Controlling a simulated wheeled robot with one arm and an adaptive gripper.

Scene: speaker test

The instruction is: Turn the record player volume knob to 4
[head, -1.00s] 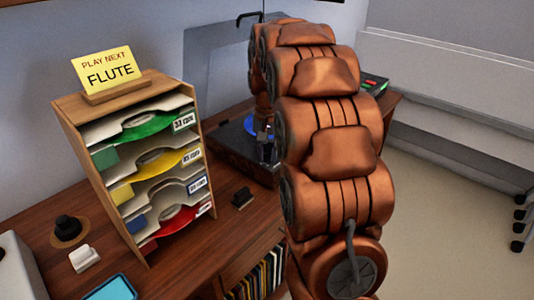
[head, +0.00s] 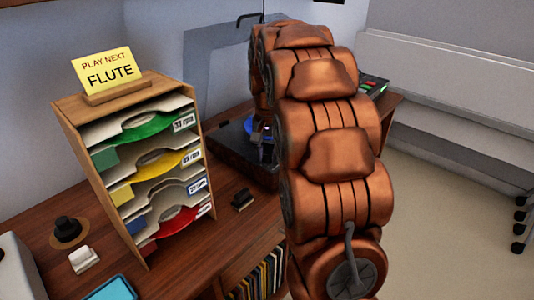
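The record player (head: 240,158) is a dark, low box at the back of the wooden desk, partly behind my arm. A bit of blue (head: 249,126) shows on its top. A small grey-black part at my arm's left edge, over the player, looks like part of my gripper (head: 266,146); its fingers cannot be made out. No volume knob or number scale can be made out on the player. A black knob-like object on a round brown base (head: 67,230) stands at the desk's left; I cannot tell what it belongs to.
A wooden rack (head: 145,160) of record sleeves stands left of the player, with a yellow "PLAY NEXT FLUTE" card (head: 108,70) on top. A small black block (head: 242,199) lies in front of the player. A dark device (head: 373,84) sits behind my arm.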

